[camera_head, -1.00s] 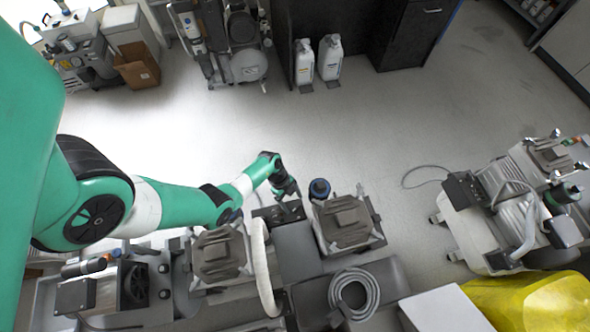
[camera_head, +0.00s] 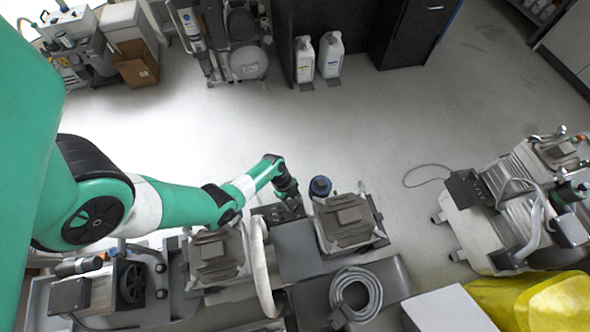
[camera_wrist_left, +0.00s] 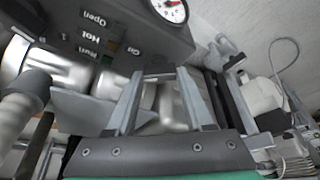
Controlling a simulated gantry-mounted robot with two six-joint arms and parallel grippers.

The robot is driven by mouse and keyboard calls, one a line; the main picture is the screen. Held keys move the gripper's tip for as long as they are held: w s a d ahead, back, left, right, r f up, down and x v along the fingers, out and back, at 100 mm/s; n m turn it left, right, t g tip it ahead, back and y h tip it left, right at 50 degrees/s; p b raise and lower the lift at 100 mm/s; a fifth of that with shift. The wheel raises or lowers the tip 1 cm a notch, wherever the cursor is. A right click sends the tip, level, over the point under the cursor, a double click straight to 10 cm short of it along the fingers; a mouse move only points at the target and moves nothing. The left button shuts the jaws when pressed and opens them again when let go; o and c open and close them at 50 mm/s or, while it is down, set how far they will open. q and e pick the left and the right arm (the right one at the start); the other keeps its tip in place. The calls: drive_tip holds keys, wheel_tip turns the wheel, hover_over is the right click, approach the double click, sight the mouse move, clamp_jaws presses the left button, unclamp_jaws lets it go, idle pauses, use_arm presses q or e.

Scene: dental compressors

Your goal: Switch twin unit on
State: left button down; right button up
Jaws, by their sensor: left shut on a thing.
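The twin unit, with two grey-brown compressor heads (camera_head: 345,220), stands at the lower middle of the head view. Its dark control box (camera_head: 270,213) sits between the heads, at the far side. In the left wrist view the control box (camera_wrist_left: 95,35) shows a round gauge (camera_wrist_left: 172,8) and labels, including "Open" and "Hot". My left gripper (camera_head: 292,207) is at this box. Its fingertips (camera_wrist_left: 160,75) meet the panel's lower edge near the small labels, shut on what seems to be the switch, mostly hidden between them. My right gripper is out of view.
A coiled grey hose (camera_head: 355,294) lies on the unit's near side, and a pale curved hose (camera_head: 262,265) rises beside the left head. Another compressor (camera_head: 510,210) stands at the right, near a yellow object (camera_head: 530,300). The floor (camera_head: 400,130) beyond is clear.

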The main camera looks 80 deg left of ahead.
use_arm(q)
drive_tip(key=shift+m, duration=0.3)
drive_tip(key=m, duration=0.1)
drive_tip(key=m+g, duration=0.1)
drive_tip(key=shift+w+a+m+h, duration=0.1)
drive_tip(key=shift+w+m+h, duration=0.05)
drive_tip(key=shift+m+h, duration=0.15)
drive_tip(key=shift+m+g+b, duration=0.5)
drive_tip(key=shift+m+g, duration=0.3)
drive_tip(key=shift+m, duration=1.2)
drive_tip(key=shift+c, duration=1.4)
unclamp_jaws()
